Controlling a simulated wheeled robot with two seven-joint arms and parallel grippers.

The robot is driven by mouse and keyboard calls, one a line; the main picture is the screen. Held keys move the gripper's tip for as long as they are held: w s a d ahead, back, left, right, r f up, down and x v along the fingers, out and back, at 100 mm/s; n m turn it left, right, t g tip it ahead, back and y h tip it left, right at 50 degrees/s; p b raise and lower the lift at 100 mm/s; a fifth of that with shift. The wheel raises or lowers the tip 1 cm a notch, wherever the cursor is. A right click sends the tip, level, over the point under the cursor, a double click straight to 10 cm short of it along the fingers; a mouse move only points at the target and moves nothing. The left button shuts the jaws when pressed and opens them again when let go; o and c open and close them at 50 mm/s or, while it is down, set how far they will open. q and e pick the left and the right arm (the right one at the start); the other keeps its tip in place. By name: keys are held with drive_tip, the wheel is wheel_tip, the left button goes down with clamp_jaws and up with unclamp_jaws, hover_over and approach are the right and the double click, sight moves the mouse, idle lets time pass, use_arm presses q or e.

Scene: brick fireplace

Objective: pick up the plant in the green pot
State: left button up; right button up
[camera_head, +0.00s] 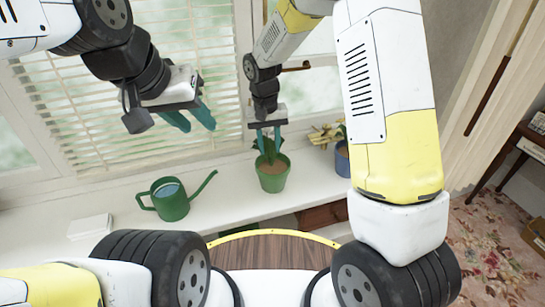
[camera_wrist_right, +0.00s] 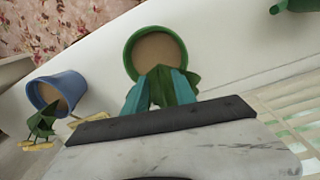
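The plant in the green pot (camera_head: 272,175) stands upright on the white window sill; its green leaves (camera_head: 267,152) rise above the soil. My right gripper (camera_head: 269,150) is above the pot, with its teal fingers pointing down on either side of the leaves. In the right wrist view the green pot (camera_wrist_right: 158,52) is beyond the fingertips (camera_wrist_right: 164,75), and leaves show between and beside the fingers. The fingers are apart; whether they touch the leaves I cannot tell. My left gripper (camera_head: 194,122) is open and empty, in front of the window blind, up and left of the pot.
A green watering can (camera_head: 171,203) stands on the sill (camera_head: 125,222) left of the pot. A blue pot (camera_head: 342,160) with a plant stands to the right; it also shows in the wrist view (camera_wrist_right: 60,92). A white box-like object (camera_head: 90,226) lies at the left.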

sight(273, 165)
drive_tip(key=f, duration=0.4)
drive_tip(key=shift+d+f, duration=0.2)
clamp_jaws()
drive_tip(key=shift+r, duration=0.1)
idle(1.1)
